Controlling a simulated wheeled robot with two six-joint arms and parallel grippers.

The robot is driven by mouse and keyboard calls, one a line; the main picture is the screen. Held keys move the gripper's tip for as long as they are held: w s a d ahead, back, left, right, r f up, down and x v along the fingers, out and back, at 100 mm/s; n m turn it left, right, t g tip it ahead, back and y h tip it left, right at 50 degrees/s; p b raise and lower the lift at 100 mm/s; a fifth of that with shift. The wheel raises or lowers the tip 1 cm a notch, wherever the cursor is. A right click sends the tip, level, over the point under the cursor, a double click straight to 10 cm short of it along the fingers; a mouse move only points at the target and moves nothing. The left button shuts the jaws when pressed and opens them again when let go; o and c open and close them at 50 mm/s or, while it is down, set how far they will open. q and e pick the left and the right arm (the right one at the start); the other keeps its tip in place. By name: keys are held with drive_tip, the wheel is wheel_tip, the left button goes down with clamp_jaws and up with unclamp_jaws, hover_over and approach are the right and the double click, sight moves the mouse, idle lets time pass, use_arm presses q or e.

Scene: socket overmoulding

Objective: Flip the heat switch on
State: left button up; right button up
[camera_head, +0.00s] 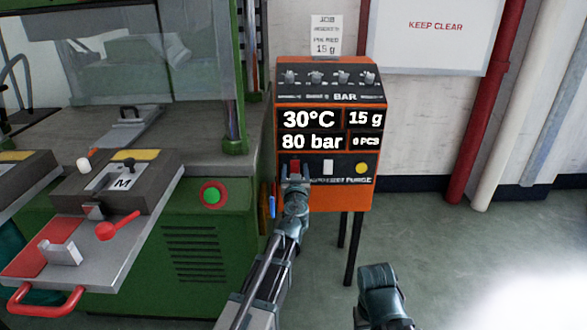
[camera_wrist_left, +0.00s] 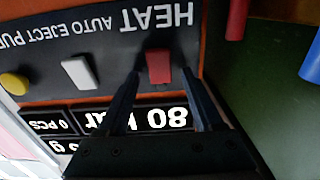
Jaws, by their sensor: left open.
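The heat switch (camera_head: 294,165) is a small red rocker at the left of the lower row on the orange control box (camera_head: 345,200). In the left wrist view, which is upside down, the red switch (camera_wrist_left: 158,66) sits beside the HEAT label. My left gripper (camera_head: 293,178) is at the box front, just below the switch in the head view. In the wrist view the open fingers (camera_wrist_left: 163,74) straddle the switch, one tip on each side. Contact cannot be told. The display reads 30°C and 80 bar.
A white switch (camera_head: 328,167) and a yellow button (camera_head: 361,168) sit right of the heat switch. The green machine (camera_head: 200,240) stands close on the left, with a red-green button (camera_head: 213,194). A red pipe (camera_head: 487,100) is at right. Floor right of the box is clear.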

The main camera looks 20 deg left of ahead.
use_arm(q)
drive_tip(key=shift+w+a, duration=0.1)
drive_tip(key=shift+w, duration=0.25)
clamp_jaws()
drive_tip(key=shift+f+b, duration=0.3)
drive_tip(key=shift+b, duration=0.55)
drive_tip(key=t+b, duration=0.1)
drive_tip(key=b, duration=0.2)
drive_tip(key=f+t+y+b, duration=0.1)
drive_tip(key=t+b, duration=0.1)
drive_tip(key=b, duration=0.2)
drive_tip(key=shift+a, duration=0.1)
drive_tip(key=shift+s+r+t+b, duration=0.15)
drive_tip(key=shift+r+t+b, duration=0.05)
drive_tip(key=shift+t+b, duration=0.45)
drive_tip(key=shift+r, duration=0.1)
